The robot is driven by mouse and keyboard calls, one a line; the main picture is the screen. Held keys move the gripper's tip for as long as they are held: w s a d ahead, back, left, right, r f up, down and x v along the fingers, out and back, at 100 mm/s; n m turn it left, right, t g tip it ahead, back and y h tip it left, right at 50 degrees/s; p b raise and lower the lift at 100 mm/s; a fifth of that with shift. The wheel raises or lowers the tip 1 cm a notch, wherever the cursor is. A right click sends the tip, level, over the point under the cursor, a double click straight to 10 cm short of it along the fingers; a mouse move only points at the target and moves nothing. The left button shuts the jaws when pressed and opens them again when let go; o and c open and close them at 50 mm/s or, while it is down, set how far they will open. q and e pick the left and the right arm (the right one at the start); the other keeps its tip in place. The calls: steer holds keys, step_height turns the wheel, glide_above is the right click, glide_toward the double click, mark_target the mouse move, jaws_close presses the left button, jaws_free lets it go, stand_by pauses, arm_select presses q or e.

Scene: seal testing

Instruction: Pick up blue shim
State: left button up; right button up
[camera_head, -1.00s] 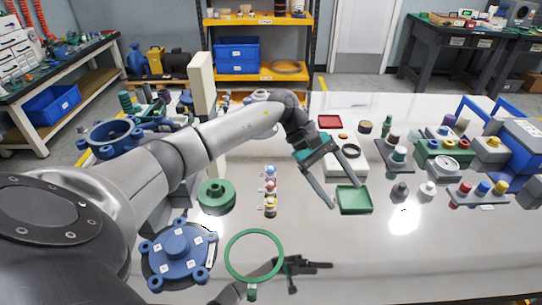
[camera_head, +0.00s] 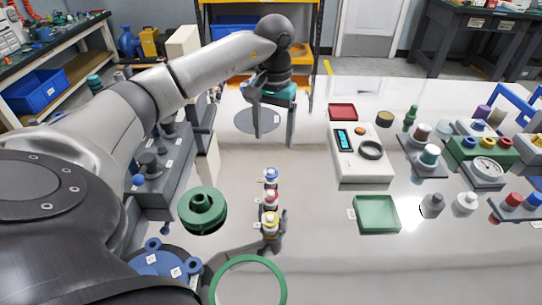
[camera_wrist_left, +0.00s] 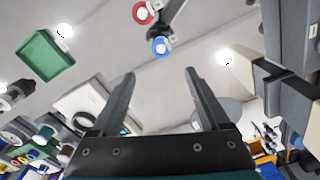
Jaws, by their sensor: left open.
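My left gripper (camera_head: 274,138) is open and empty, pointing down above the table and set back from the row. In the left wrist view the blue shim (camera_wrist_left: 160,46) shows ahead of the spread fingertips (camera_wrist_left: 160,73), apart from them, with the red shim (camera_wrist_left: 143,13) past it. My right gripper is not clearly shown.
A green ribbed part (camera_head: 202,209) stands left of the row. A green tray (camera_head: 377,215) and a white device (camera_head: 361,155) lie to its right. A grey disc (camera_head: 252,122) is behind my left gripper. A dark arm-like shape, perhaps a reflection, shows near the yellow shim.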

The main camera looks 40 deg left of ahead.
arm_select(q)
steer(key=b, duration=0.2)
glide_above(272, 170)
steer(key=shift+w+f, duration=0.15)
steer(key=shift+f, duration=2.85)
step_height(272, 170, down, 3)
steer(key=shift+r+b, duration=0.2)
steer(key=shift+b, duration=0.2)
steer(key=shift+f, duration=0.7)
arm_select(e)
steer(key=w+a+r, duration=0.3)
steer(key=w+a, duration=0.1)
steer(key=w, duration=0.1)
steer(key=shift+r, duration=0.4)
steer(key=shift+w, duration=0.1)
arm_select(q)
steer(key=shift+f+b, duration=0.2)
steer(key=shift+b, duration=0.2)
arm_select(e)
steer(key=shift+f, duration=0.2)
arm_select(q)
jaws_close()
